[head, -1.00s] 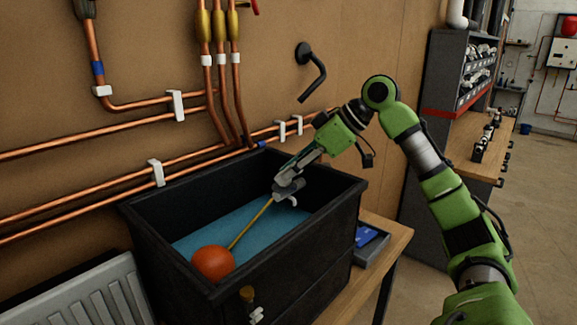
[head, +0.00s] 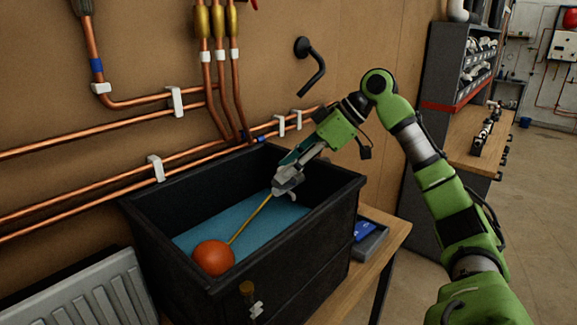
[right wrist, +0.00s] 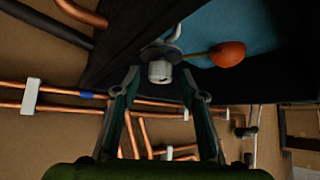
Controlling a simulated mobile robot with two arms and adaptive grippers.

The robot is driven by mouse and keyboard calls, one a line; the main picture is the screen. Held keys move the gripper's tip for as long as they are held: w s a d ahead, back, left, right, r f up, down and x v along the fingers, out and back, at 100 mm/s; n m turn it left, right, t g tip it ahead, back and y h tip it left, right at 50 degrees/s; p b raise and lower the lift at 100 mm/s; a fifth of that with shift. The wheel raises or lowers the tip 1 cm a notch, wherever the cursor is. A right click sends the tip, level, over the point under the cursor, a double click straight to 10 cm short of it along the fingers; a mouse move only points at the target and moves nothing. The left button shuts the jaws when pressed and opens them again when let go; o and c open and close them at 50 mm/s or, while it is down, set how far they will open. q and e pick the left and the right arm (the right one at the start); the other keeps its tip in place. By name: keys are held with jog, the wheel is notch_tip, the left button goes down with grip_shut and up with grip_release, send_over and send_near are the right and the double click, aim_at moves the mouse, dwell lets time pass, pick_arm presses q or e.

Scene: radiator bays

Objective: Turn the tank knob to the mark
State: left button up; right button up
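The black tank (head: 300,258) stands below the pipes with blue water (head: 250,218) inside. An orange float ball (head: 213,258) lies at its near left corner on a yellow rod (head: 250,220). The rod runs to a grey valve, mostly hidden by my right gripper (head: 285,181) in the head view. In the right wrist view, a pale knob (right wrist: 160,72) on a grey disc (right wrist: 160,52) sits between the tips of my open right gripper (right wrist: 161,80), with gaps on both sides. The mark cannot be made out. My left gripper is not in view.
Copper pipes (head: 90,139) run along the wall behind the tank. A black hook-shaped fitting (head: 312,68) sticks out above it. A white radiator (head: 85,292) stands at the lower left. A grey tray (head: 368,242) is on the wooden bench (head: 392,232) right of the tank.

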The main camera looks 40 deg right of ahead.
jog(key=shift+r, duration=0.1)
jog(key=v, duration=1.2)
jog(key=shift+s, duration=0.1)
dwell(0.4)
